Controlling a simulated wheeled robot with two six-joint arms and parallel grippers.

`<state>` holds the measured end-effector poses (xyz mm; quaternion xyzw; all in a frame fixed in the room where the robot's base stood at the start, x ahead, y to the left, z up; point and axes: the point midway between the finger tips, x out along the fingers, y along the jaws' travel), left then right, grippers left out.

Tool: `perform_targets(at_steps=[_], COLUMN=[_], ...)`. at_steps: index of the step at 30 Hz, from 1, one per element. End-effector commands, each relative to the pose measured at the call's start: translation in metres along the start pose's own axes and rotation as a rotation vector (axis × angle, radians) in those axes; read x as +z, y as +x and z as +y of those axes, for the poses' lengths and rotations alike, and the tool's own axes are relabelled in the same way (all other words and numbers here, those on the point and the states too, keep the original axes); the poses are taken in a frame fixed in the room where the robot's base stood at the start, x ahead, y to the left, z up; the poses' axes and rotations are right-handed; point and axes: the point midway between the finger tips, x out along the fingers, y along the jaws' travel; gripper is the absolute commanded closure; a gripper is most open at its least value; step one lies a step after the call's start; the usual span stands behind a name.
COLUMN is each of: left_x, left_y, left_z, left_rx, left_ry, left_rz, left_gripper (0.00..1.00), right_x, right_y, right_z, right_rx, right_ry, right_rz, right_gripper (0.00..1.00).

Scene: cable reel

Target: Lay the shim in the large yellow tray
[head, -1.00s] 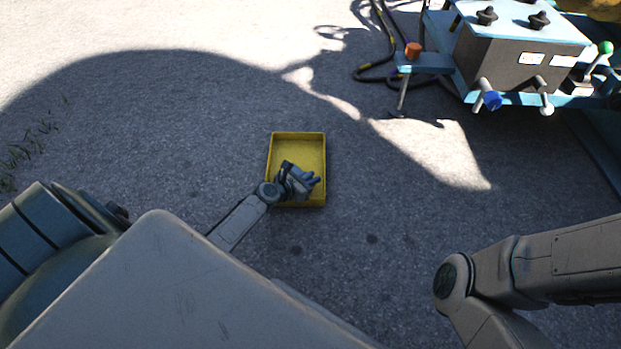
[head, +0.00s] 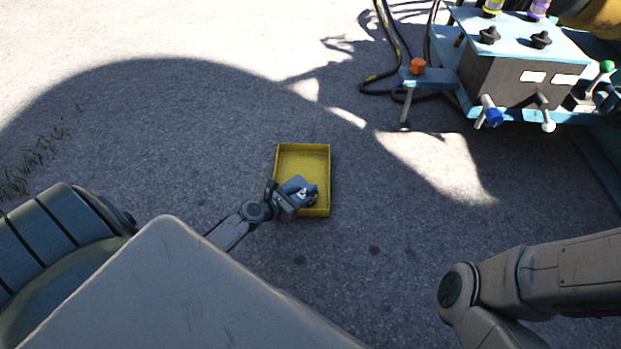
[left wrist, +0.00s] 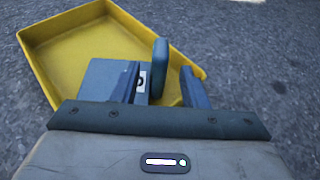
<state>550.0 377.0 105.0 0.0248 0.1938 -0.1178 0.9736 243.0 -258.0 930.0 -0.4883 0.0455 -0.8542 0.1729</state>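The large yellow tray (head: 302,157) lies on the asphalt in the middle of the head view; it also shows in the left wrist view (left wrist: 62,38). The shim (head: 299,185) is a blue-grey plate with a white label and an upright rounded tab. It is over the near part of the tray floor and shows in the left wrist view (left wrist: 103,76). My left gripper (head: 292,196) is at the tray's near left. Its fingers (left wrist: 163,86) are apart, with gaps on both sides of the tab between them. My right gripper is out of view.
A blue-framed machine with a grey control box (head: 515,72), knobs and levers stands at the upper right. Black cables (head: 385,82) lie beside it. My right arm crosses the lower right. The asphalt around the tray is clear.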

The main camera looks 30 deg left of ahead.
Motion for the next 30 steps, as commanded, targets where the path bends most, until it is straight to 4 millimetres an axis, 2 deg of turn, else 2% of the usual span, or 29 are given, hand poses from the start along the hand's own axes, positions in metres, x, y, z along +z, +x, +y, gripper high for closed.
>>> perform_targets(at_steps=[1,3,9,27,30], left_x=[0.002,0.001,0.0,0.0,0.007], left_y=[-0.013,-0.024,-0.043,-0.045,-0.045], left_z=[0.0,0.0,0.0,0.0,-0.002], left_rx=[0.0,-0.001,0.0,0.0,0.007], left_ry=[0.001,0.001,0.0,-0.001,0.031], left_rz=[0.003,0.003,0.0,0.0,-0.011], left_gripper=[0.6,0.6,0.6,0.6,0.6], right_x=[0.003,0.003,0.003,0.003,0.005], right_y=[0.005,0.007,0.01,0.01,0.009], right_z=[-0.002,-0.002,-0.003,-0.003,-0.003], right_rx=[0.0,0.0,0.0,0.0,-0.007], right_ry=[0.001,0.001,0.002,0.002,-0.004], right_rz=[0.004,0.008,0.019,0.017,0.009], right_gripper=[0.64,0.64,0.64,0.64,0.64])
